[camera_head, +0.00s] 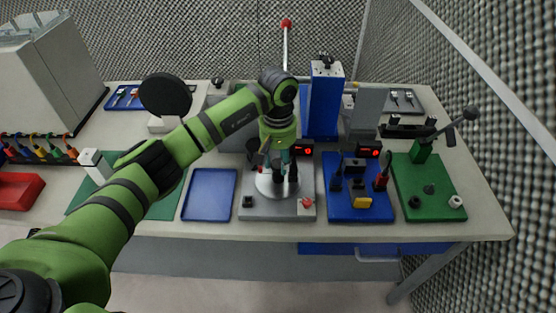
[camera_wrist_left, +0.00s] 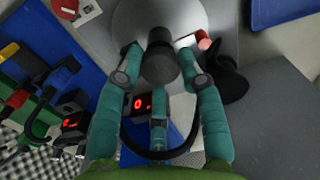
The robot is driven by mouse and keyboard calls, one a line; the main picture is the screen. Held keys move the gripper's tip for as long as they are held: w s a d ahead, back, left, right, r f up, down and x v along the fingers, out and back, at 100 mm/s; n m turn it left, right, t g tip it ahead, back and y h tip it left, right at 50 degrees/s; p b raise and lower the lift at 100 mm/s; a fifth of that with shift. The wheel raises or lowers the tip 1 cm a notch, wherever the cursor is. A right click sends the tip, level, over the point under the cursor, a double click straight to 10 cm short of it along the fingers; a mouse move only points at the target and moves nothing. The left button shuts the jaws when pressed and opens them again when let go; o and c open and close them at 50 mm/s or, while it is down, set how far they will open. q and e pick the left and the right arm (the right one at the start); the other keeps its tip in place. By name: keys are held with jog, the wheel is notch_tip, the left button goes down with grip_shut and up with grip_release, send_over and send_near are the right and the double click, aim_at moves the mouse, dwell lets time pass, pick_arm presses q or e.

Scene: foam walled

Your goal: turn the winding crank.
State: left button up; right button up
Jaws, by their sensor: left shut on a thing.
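The winding crank appears as a pale grey disc (camera_head: 266,186) with an upright dark handle knob, on a grey base plate (camera_head: 262,211). In the left wrist view the disc (camera_wrist_left: 135,18) lies beyond the dark knob (camera_wrist_left: 158,66). My left gripper (camera_head: 279,165) reaches down over the disc from above. In the wrist view its teal fingers (camera_wrist_left: 158,62) close around the dark knob. The fingers partly hide the knob in the head view. My right gripper is not in view.
A blue board (camera_head: 345,212) with a yellow block and red display stands right of the crank, then a green board (camera_head: 443,205). An empty blue tray (camera_head: 209,194) lies left. A tall blue column (camera_head: 323,105) stands behind. A red button (camera_head: 306,203) sits at the plate's front corner.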

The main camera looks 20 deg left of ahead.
pick_arm(q)
jog(key=shift+f+n+b, duration=0.15)
jog(key=shift+n+b, duration=1.05)
jog(key=shift+n, duration=0.2)
jog(key=shift+n+b, duration=1.65)
jog(key=shift+n, duration=0.75)
jog(key=shift+n+b, duration=1.1)
jog(key=shift+n, duration=1)
jog(key=shift+n+b, duration=0.85)
jog(key=shift+n, duration=1.35)
jog(key=shift+n+b, duration=0.7)
jog(key=shift+n, duration=1.7)
jog(key=shift+n+b, duration=0.5)
jog(key=shift+n, duration=1.9)
jog(key=shift+n+b, duration=0.45)
jog(key=shift+n, duration=1.85)
jog(key=shift+n+b, duration=0.3)
jog(key=shift+n, duration=1.5)
jog(key=shift+n, duration=0.6)
